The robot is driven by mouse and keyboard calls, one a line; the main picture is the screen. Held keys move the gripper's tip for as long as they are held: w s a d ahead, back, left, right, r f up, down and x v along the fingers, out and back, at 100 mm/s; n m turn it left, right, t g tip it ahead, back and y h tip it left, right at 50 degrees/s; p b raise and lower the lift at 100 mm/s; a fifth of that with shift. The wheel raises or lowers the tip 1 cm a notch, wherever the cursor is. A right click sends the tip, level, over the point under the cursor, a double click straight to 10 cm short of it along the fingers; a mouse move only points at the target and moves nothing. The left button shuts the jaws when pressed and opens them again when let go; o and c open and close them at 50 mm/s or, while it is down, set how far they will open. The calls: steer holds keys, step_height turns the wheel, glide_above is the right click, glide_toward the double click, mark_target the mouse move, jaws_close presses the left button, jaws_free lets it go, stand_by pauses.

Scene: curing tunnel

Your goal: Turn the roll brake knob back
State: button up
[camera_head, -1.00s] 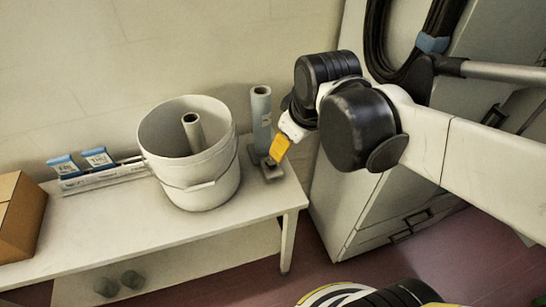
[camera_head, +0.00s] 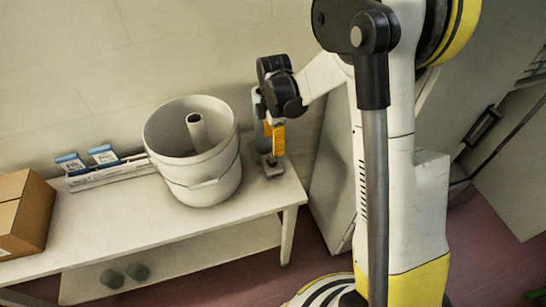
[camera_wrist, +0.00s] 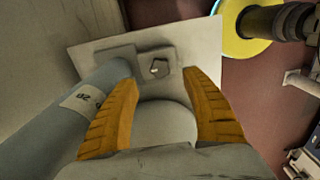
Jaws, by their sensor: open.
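A small grey base (camera_head: 270,168) stands at the right end of the white table, beside an upright grey roll (camera_head: 257,104) that my arm partly covers. In the wrist view the base shows as a grey block (camera_wrist: 110,55), with a small knob-like part (camera_wrist: 159,69) on it. The grey roll (camera_wrist: 85,102), with a printed label, runs along the left of that view. My gripper (camera_wrist: 165,82) is open, its yellow fingers spread on either side below the knob-like part. Nothing is held. In the head view my gripper (camera_head: 274,153) points down just above the base.
A white bucket (camera_head: 205,178) with a roll inside stands close left of the base. Blue-and-white packets (camera_head: 85,162) and a cardboard box (camera_head: 22,215) are farther left. A grey cabinet (camera_head: 332,180) stands right of the table (camera_head: 170,222).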

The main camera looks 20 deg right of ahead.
mark_target(274, 158)
step_height(274, 158, down, 8)
steer(key=shift+f+b, duration=0.1)
steer(key=shift+b, duration=1.05)
steer(key=c, duration=1.2)
